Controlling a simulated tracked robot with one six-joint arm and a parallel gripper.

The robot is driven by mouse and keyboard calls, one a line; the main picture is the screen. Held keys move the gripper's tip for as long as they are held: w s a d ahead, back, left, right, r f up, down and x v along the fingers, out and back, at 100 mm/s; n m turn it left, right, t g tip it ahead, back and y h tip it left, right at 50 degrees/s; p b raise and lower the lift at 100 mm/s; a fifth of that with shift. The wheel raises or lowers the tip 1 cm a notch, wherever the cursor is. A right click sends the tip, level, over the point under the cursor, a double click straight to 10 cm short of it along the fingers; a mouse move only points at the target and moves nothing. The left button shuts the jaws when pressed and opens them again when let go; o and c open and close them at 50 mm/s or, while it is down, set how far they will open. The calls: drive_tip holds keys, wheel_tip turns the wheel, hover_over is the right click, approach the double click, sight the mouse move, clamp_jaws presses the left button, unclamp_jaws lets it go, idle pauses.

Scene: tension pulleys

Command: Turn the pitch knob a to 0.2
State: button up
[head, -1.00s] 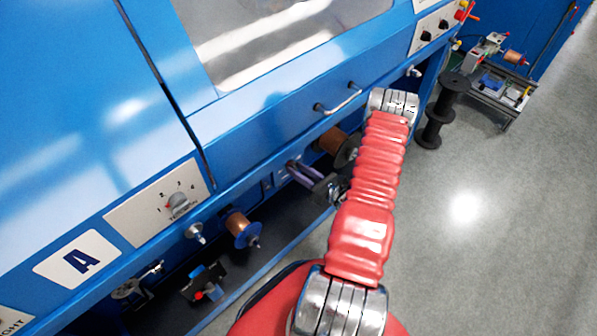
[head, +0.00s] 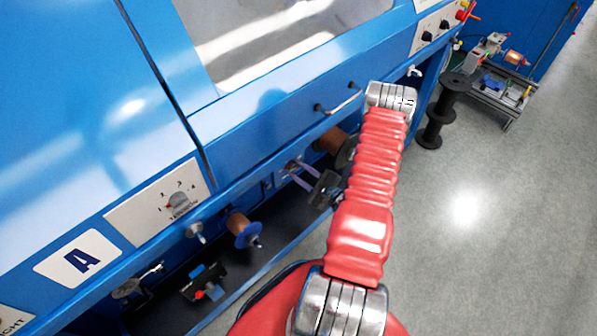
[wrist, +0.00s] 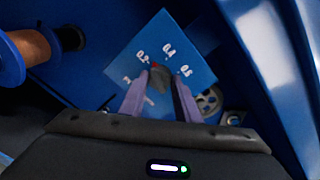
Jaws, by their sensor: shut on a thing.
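The pitch knob (wrist: 160,79) is a small grey knob with a reddish part, on a blue square dial plate (wrist: 198,74) in the wrist view. White numbers ring it; 0.4 is at the top and 0.5 at the right, while others are small or partly hidden. My gripper (wrist: 159,84) has its purple fingers on both sides of the knob, shut on it. In the head view my gripper (head: 297,170) reaches under the blue machine's front edge; the knob cannot be made out there.
A copper spool (wrist: 28,55) is at the left in the wrist view, and a blue panel (wrist: 262,50) at the right. In the head view, a tension dial plate (head: 160,205) and another spool (head: 242,229) are left of my gripper.

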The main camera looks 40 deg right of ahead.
drive_tip(key=shift+a+f+n+h, duration=0.15)
drive_tip(key=shift+n+h, duration=0.15)
drive_tip(key=shift+n, duration=1.2)
drive_tip(key=o, duration=1)
drive_tip(key=shift+o, duration=0.2)
drive_tip(key=shift+s, duration=0.1)
drive_tip(key=s+r, duration=0.1)
drive_tip(key=s, duration=1.2)
drive_tip(key=shift+s+r, duration=0.15)
drive_tip(key=shift+s, duration=0.15)
